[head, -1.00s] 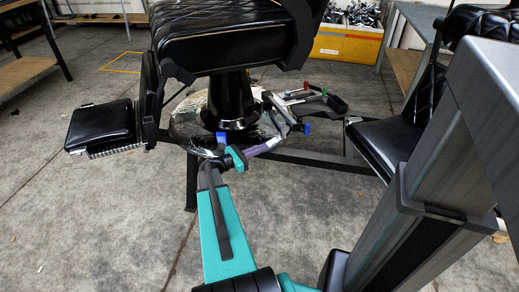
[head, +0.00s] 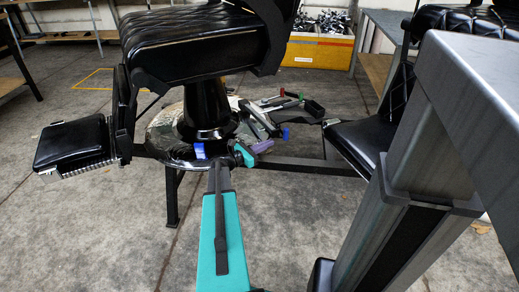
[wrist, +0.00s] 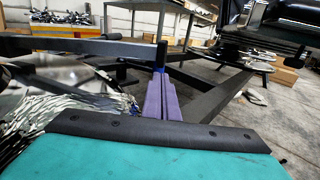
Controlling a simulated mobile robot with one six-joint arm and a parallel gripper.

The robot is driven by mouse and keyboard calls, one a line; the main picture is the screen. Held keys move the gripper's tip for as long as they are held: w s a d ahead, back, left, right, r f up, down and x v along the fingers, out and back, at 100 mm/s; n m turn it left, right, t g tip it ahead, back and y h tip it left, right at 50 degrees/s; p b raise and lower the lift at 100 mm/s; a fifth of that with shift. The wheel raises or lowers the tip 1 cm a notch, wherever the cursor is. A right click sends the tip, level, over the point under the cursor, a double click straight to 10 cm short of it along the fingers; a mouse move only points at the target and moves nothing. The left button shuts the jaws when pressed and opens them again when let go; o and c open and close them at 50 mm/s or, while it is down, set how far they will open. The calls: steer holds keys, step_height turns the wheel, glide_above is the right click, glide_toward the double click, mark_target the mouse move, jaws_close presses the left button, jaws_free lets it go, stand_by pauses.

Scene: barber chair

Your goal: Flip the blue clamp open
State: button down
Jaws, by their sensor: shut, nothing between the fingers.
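The blue clamp (head: 286,133) shows as a small upright blue handle on the dark frame right of the chair's pedestal. In the wrist view, a blue piece (wrist: 160,57) below a black upright stands directly past my fingertips. My gripper (head: 268,144) has purple fingers and points right, its tips just short of the blue handle in the head view. In the wrist view my gripper (wrist: 164,80) is shut, its fingers side by side and empty. I cannot tell whether the tips touch the clamp. The clamp's lower part is hidden behind the fingers.
Red (head: 282,92) and green (head: 302,96) handles stand behind the blue one. Another blue part (head: 199,151) shows by the pedestal (head: 208,105). A black bar (head: 310,167) runs right from the base. A footrest (head: 72,143) is at left; open floor lies in front.

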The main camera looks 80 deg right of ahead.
mark_target(284, 136)
steer(key=shift+b+x, duration=0.9)
steer(key=shift+x, duration=2.35)
